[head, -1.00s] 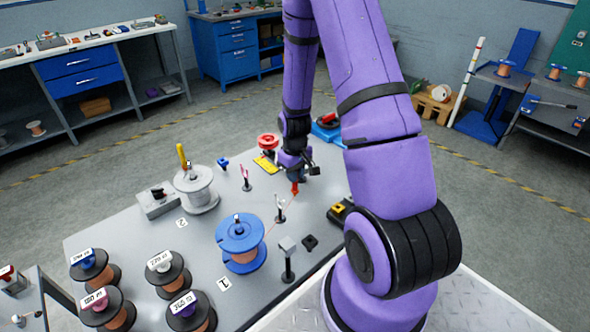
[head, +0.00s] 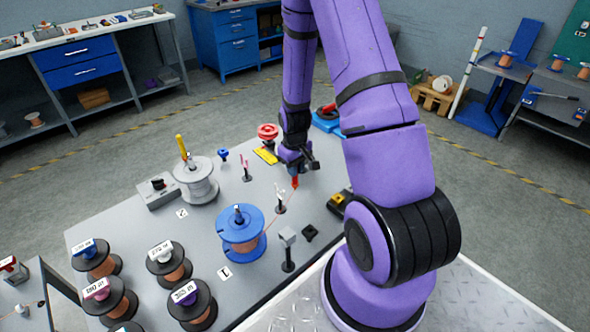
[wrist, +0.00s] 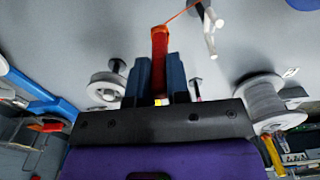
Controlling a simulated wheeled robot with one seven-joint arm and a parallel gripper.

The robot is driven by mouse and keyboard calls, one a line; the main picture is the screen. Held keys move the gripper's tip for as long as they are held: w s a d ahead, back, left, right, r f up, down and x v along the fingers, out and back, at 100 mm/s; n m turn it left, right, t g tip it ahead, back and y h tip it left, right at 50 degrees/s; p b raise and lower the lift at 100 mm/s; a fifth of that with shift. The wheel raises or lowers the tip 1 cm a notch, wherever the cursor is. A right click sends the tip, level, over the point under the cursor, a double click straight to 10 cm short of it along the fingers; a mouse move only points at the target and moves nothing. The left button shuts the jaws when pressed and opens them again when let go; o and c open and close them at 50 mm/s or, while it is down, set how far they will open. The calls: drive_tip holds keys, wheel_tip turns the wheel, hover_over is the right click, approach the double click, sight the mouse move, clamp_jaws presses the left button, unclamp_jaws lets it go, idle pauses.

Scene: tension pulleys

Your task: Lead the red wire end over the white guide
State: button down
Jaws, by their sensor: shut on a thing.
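My gripper (head: 295,176) is shut on the red wire end (head: 295,183) above the grey table. In the wrist view the red wire end (wrist: 159,48) stands upright between the blue fingers of my gripper (wrist: 159,82). The white guide (head: 280,198), with white prongs on a black base, is just left of and nearer the camera than my gripper. It also shows in the wrist view (wrist: 209,28), upper right of the wire end. The thin wire runs from the wire end past the guide toward the blue spool (head: 241,222). Whether it touches the guide is unclear.
A pink-tipped post (head: 246,167) and a blue-topped post (head: 223,155) stand farther left. A grey-headed post (head: 288,238) is nearer the camera. Copper spools (head: 168,262) crowd the near left.

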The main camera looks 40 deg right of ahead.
drive_tip(key=shift+r, duration=5)
drive_tip(key=shift+w, duration=0.15)
drive_tip(key=w, duration=0.3)
drive_tip(key=shift+w, duration=0.1)
drive_tip(key=shift+f, duration=1.55)
wheel_tip(320, 180, down, 5)
drive_tip(key=shift+f, duration=0.15)
